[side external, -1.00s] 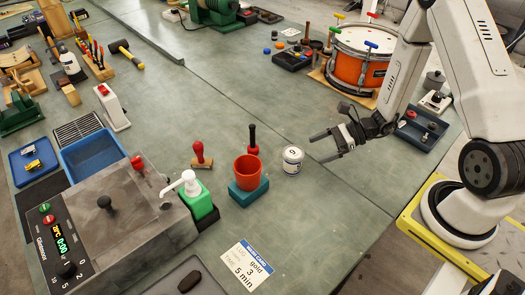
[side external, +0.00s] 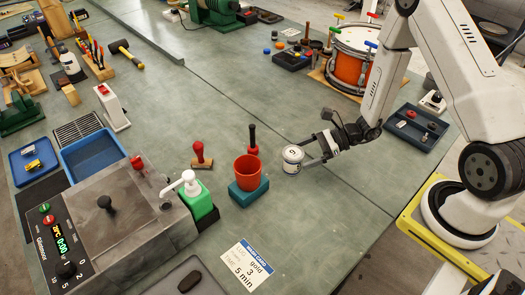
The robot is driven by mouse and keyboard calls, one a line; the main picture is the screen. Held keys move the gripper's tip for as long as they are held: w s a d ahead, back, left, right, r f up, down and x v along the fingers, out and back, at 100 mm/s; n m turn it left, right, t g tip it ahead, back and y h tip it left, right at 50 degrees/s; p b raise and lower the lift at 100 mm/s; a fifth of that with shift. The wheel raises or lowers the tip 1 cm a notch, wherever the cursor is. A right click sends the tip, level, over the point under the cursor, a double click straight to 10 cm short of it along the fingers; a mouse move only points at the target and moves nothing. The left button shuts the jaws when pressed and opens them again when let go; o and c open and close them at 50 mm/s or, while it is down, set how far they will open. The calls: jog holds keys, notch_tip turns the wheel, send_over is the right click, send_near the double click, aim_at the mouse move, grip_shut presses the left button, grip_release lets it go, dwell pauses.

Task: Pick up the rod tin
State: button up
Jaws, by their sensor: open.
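A small white tin with a dark-marked label, which I take to be the rod tin (side external: 291,160), stands upright on the green bench. My gripper (side external: 305,155) is open and low over the bench at the tin's right side. Its two fingers point left and reach to the tin, one toward the far side and one toward the near side. I cannot tell whether either finger touches it.
An orange-red cup (side external: 247,170) on a teal block (side external: 249,191) stands close left of the tin. A black-handled tool (side external: 252,140) and a red-handled stamp (side external: 200,157) stand behind it. The bench in front of the tin is clear up to a printed card (side external: 247,265).

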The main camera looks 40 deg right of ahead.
aim_at(294, 157)
jog(key=shift+x, duration=1.8)
jog(key=c, duration=1.3)
jog(key=shift+d+r, duration=0.1)
jog(key=shift+r, duration=0.1)
jog(key=shift+r, duration=4.8)
